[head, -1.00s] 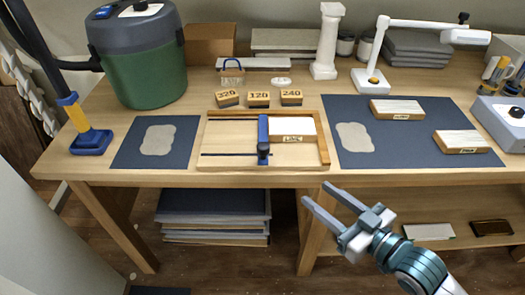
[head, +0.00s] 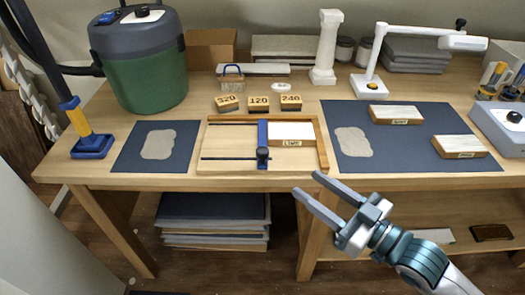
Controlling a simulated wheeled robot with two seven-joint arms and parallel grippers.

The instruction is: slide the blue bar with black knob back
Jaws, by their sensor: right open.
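The blue bar (head: 262,135) stands across a shallow wooden tray (head: 225,167) on the workbench. Its black knob (head: 263,154) is at the bar's near end, by a dark rail along the tray's front. A white-topped block (head: 291,134) lies in the tray just right of the bar and seems to touch it. My right gripper (head: 308,187) is open and empty, in front of the bench edge, to the right of and nearer than the knob. It touches nothing that I can see. My left gripper is not in view.
Dark mats (head: 185,163) flank the tray; the right mat (head: 400,155) holds two white-topped blocks (head: 396,114). Numbered blocks (head: 258,104) stand behind the tray. A green canister (head: 145,75) and a white column (head: 326,48) stand further back. The bench's front edge lies between gripper and tray.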

